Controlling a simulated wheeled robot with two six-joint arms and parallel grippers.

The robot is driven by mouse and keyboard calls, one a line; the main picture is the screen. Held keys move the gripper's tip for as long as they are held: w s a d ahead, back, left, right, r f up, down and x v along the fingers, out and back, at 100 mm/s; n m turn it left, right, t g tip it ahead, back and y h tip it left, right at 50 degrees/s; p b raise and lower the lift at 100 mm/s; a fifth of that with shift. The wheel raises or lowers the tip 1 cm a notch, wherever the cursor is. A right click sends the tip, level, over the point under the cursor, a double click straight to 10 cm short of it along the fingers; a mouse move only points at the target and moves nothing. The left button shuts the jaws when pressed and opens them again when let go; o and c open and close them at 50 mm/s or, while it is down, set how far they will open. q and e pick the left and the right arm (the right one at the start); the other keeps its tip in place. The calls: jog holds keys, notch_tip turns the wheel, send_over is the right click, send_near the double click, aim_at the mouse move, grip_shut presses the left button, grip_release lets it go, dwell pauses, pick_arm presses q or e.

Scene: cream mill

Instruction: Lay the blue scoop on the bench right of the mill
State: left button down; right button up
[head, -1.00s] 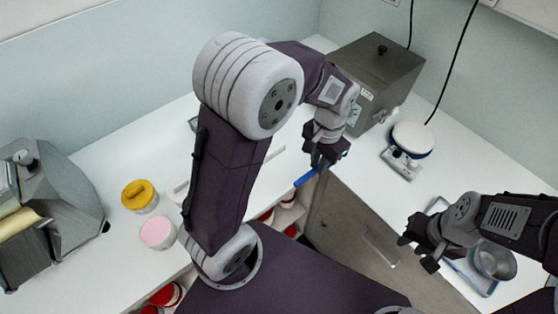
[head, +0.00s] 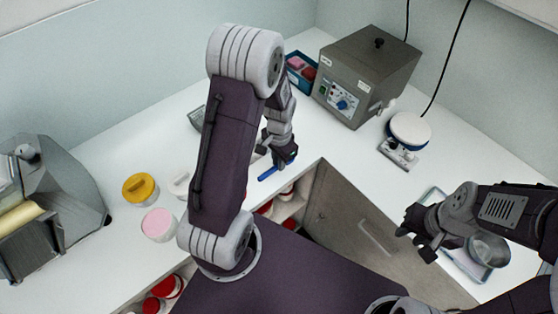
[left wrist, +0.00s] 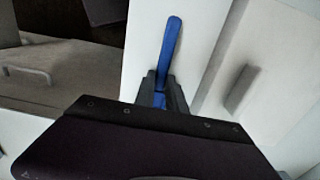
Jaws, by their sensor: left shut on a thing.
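The blue scoop (head: 267,173) is held in my left gripper (head: 283,160), over or near the inner bench edge by the corner. In the left wrist view the scoop (left wrist: 171,45) sticks out beyond the fingers (left wrist: 162,88), its other end hidden between them; I cannot tell whether it touches the bench. The mill, a grey machine with a cream roller (head: 22,219), stands at the far left. The white bench (head: 110,255) runs right from it. My right gripper (head: 416,242) appears open and empty, beside the tray on the right bench.
A yellow-lidded jar (head: 139,188) and a pink-topped jar (head: 158,224) stand right of the mill. A grey oven-like box (head: 365,75), a blue bin (head: 298,75) and a white round-topped device (head: 410,131) stand at the back. A metal bowl (head: 490,250) sits on a tray at right.

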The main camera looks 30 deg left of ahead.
pick_arm(q)
jog(key=shift+s, duration=0.1)
jog(key=shift+f, duration=0.15)
jog(key=c, duration=1.4)
grip_release()
jog(key=shift+c, duration=0.2)
jog(key=shift+o, duration=0.3)
